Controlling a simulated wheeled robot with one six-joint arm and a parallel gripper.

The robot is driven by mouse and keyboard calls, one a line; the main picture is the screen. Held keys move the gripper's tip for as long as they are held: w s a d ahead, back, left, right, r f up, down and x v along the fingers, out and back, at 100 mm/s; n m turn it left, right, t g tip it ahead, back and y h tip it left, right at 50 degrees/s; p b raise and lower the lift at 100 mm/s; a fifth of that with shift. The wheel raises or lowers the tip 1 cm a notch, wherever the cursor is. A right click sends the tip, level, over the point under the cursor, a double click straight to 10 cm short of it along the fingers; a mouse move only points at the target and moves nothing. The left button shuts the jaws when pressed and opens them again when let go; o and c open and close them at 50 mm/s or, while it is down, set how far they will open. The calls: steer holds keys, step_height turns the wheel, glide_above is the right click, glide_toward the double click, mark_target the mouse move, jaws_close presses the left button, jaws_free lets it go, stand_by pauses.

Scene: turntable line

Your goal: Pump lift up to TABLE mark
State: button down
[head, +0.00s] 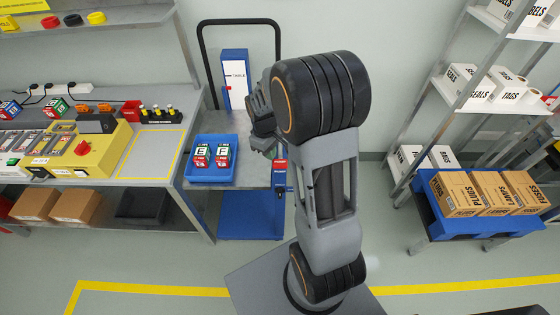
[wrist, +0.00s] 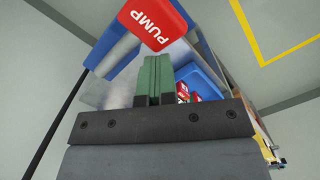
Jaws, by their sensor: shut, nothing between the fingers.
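The lift has a blue column (head: 236,58) with a white scale marked TABLE (head: 238,76). A small red mark shows on the scale, slightly below the TABLE line. The lift's grey platform (head: 252,172) bears a blue tray (head: 210,180) with boxes E and F in it. The red PUMP handle (wrist: 157,24) is large in the wrist view, just beyond my fingertips. My gripper (wrist: 153,62) is shut and empty, with its green fingers together and pointing at the handle's lower edge. I cannot tell whether they touch. My gripper is partly hidden by my arm in the head view.
A workbench (head: 150,150) with a yellow device (head: 88,155) stands left of the lift. The lift's blue base (head: 250,224) is on the floor. Shelves (head: 470,100) and a blue pallet (head: 440,222) with cartons stand at the right. The floor between is clear.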

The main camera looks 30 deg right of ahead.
step_height(320, 180, up, 12)
steer(key=w, duration=0.1)
steer(key=shift+a+f, duration=0.15)
steer(key=shift+a, duration=0.1)
stand_by(0.6)
steer(key=s+a+r+m+t, duration=0.1)
steer(key=s+a+m+t, duration=0.1)
steer(key=s, duration=0.4)
steer(key=s+a+r+m+t, duration=0.1)
steer(key=s+a+m+t, duration=0.2)
steer(key=s, duration=0.4)
steer(key=shift+s+a+y, duration=0.25)
steer(key=shift+a+y, duration=0.05)
steer(key=shift+a, duration=0.45)
